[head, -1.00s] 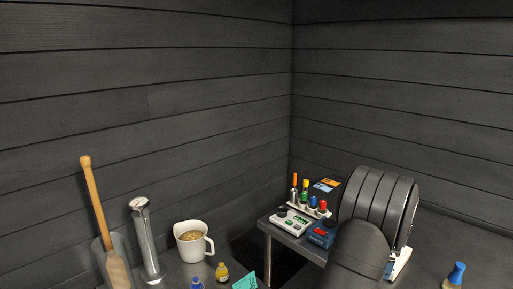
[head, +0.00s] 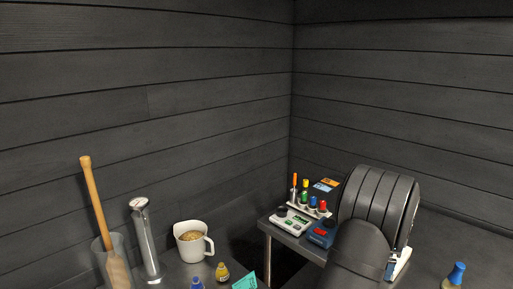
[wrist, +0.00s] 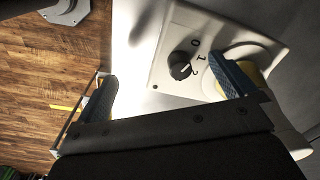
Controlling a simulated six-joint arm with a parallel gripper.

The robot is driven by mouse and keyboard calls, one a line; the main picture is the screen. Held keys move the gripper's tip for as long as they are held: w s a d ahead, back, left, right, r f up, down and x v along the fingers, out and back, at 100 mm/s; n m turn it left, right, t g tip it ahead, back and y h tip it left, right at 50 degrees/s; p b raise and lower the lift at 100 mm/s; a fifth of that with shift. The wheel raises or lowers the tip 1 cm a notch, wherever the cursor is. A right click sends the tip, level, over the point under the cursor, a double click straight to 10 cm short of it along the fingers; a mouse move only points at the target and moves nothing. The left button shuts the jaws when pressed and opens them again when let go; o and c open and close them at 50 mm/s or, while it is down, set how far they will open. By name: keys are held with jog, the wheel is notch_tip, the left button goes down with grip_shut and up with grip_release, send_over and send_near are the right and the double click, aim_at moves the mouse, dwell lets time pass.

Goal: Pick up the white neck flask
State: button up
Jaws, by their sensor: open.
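I cannot pick out a flask with a white neck for certain in either view. A small blue-capped bottle (head: 455,275) stands at the lower right.
A white panel (wrist: 175,65) with a black knob (wrist: 180,66) lies under the fingers; wooden floor (wrist: 50,80) shows left. Small instruments (head: 292,220) sit beside my arm.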

jog(key=c, duration=1.1)
jog(key=w+r+n+t+h, duration=0.1)
jog(key=w+r+n+h, duration=0.2)
jog(key=r, duration=0.8)
jog(key=w+r+n+h, duration=0.15)
jog(key=r+n, duration=0.25)
jog(key=r, duration=0.7)
jog(key=shift+w+x, duration=0.25)
jog(key=shift+x, duration=2.55)
jog(key=shift+w+x, duration=0.25)
jog(key=shift+x, duration=2.6)
jog(key=shift+w+x, duration=0.25)
jog(key=shift+x, duration=2.55)
